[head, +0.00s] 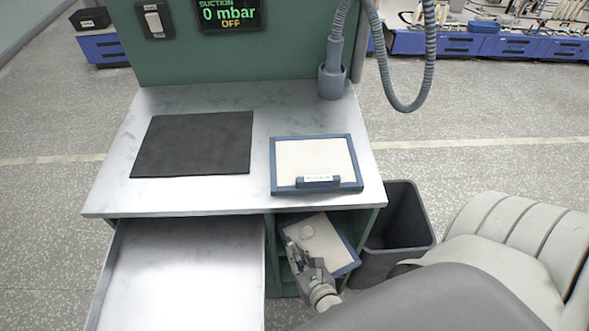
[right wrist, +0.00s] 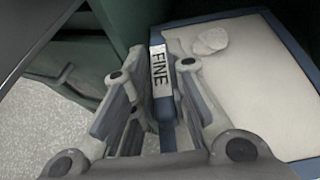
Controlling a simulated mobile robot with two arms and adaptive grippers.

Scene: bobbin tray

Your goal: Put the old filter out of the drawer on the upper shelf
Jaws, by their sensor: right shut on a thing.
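A blue-framed filter with a cream panel and a round pale patch (head: 328,238) is at the shelf opening (head: 369,222) under the table's right side. It lies turned askew, its far end at the table's front edge. In the right wrist view this filter (right wrist: 262,85) carries a label reading FINE on its blue handle. My right gripper (head: 293,254) is shut on that handle, with the fingers on both sides of it in the right wrist view (right wrist: 163,100). The open drawer (head: 180,275) at left looks empty. My left gripper is out of view.
A second, clean filter (head: 315,160) lies on the table top (head: 262,125) beside a dark mat (head: 195,143). A grey bin (head: 405,215) stands right of the shelf. A hose (head: 430,60) hangs at the back right. A display panel reads 0 mbar OFF.

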